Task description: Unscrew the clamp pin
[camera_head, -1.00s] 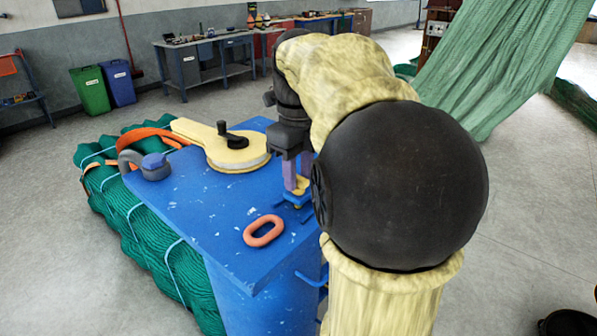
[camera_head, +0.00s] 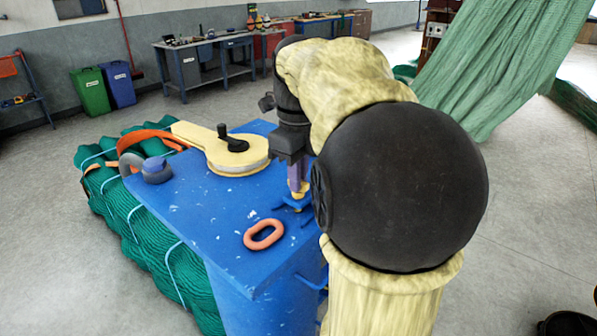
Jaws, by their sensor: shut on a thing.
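My gripper (camera_head: 298,187) points down at the right side of the blue table (camera_head: 215,215), its purple fingers seen nearly edge-on. The pin's lower part shows just below the fingertips, among small blue bracket pieces on the table top. The fingers hide its upper part, and my arm covers the area to the right. I cannot tell how far the pin is threaded in.
An orange oval link (camera_head: 263,234) lies in front of my gripper. A yellow round-ended piece with a black handle (camera_head: 232,138) sits at the back. A grey and blue shackle (camera_head: 157,171) is at the left edge. Green netting (camera_head: 150,245) is bundled beside the table.

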